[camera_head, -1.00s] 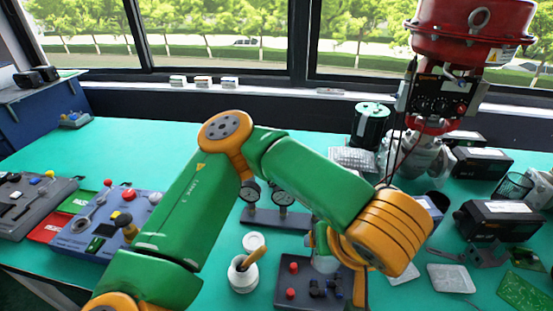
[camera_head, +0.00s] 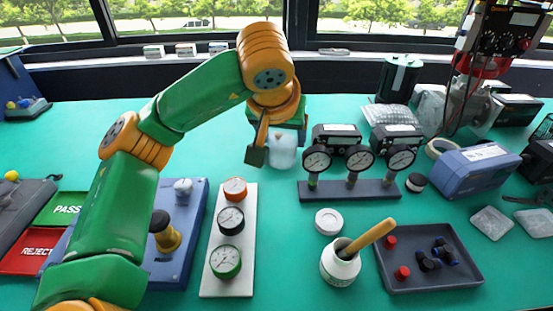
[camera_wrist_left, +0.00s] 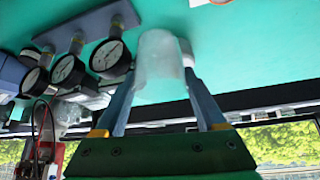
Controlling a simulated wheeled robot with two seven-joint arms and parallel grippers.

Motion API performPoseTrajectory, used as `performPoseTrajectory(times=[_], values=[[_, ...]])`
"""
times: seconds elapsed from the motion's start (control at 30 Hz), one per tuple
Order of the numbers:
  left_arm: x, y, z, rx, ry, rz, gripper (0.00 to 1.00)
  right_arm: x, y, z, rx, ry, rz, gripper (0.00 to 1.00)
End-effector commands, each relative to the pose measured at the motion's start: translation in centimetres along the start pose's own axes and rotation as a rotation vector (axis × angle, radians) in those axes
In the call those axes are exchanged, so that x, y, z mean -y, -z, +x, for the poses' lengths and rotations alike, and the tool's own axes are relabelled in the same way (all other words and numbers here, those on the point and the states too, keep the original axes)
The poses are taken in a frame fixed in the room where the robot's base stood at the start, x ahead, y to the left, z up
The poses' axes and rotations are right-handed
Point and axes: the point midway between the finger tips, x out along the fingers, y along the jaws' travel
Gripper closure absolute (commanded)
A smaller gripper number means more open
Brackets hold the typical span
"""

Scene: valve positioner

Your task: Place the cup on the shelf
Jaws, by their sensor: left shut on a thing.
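A translucent whitish cup (camera_head: 284,152) is between the fingers of my left gripper (camera_head: 270,146), which is shut on it. The arm reaches over the green table, and the cup is left of the row of dark gauges. In the left wrist view the cup (camera_wrist_left: 160,62) is between the two blue-grey fingers (camera_wrist_left: 162,84). I cannot tell its exact height above the table. A blue shelf-like unit (camera_head: 22,84) is cut off at the left edge; I cannot tell whether it is the named shelf. My right gripper is not in view.
A gauge stand (camera_head: 350,190) is right of the cup. A white plate with gauges (camera_head: 225,285), a white pot with a wooden handle (camera_head: 340,268) and a dark tray (camera_head: 430,275) are nearer. Small boxes (camera_head: 185,49) sit on the windowsill. The back left tabletop is mostly clear.

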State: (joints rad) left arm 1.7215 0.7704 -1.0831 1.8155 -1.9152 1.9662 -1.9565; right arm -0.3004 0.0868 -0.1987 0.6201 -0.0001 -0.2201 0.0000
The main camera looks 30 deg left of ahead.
Motion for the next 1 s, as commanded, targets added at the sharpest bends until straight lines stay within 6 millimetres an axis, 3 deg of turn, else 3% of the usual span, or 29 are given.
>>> performPoseTrajectory(times=[0.2,0.4,0.5,0.93,0.97,1.0], values=[[2.5,0.3,4.8,0.003,0.003,-0.002,0.81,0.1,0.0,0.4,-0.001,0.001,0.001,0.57],[3.7,0.3,7.7,0.002,0.003,-0.001,0.81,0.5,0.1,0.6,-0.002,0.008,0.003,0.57],[3.8,-0.8,9.6,0.002,0.004,0.004,0.81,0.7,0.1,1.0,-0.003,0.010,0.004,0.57],[3.7,-1.5,10.6,-0.001,0.001,0.002,0.81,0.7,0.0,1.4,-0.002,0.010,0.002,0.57],[3.7,-1.5,10.6,-0.001,0.001,0.002,0.25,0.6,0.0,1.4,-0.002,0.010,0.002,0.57],[3.7,-1.5,10.5,-0.001,0.001,0.002,0.14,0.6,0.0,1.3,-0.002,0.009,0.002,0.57]])
